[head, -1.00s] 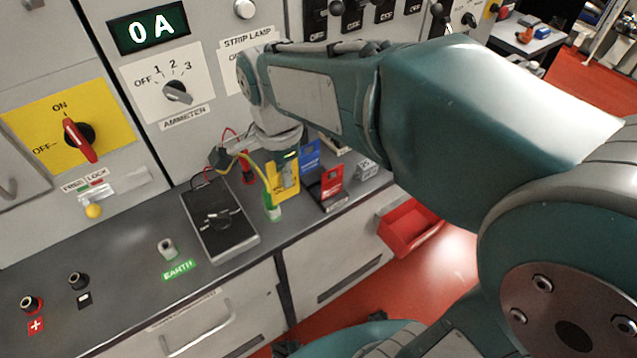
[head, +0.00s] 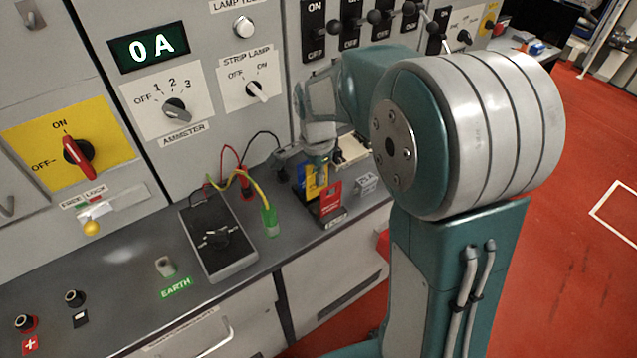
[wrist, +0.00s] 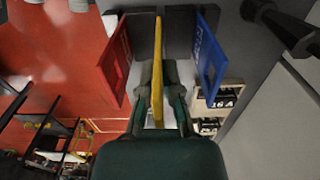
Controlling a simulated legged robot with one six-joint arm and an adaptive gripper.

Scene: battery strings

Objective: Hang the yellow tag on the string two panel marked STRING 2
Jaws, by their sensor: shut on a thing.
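My gripper (wrist: 158,75) is shut on the yellow tag (wrist: 157,100), which is seen edge-on in the wrist view. In that view a red tag (wrist: 116,65) stands to its left and a blue tag (wrist: 210,60) to its right, both apart from the fingers. In the head view my gripper (head: 319,160) points down at the tags, and the yellow tag (head: 309,188) shows only partly beside the red tag (head: 331,197). I cannot tell whether its lower end is still in the dark holder. I cannot pick out a panel marked STRING 2.
Breaker switches (head: 350,25) and the strip lamp knob (head: 257,91) are on the wall behind. Red floor is open at right.

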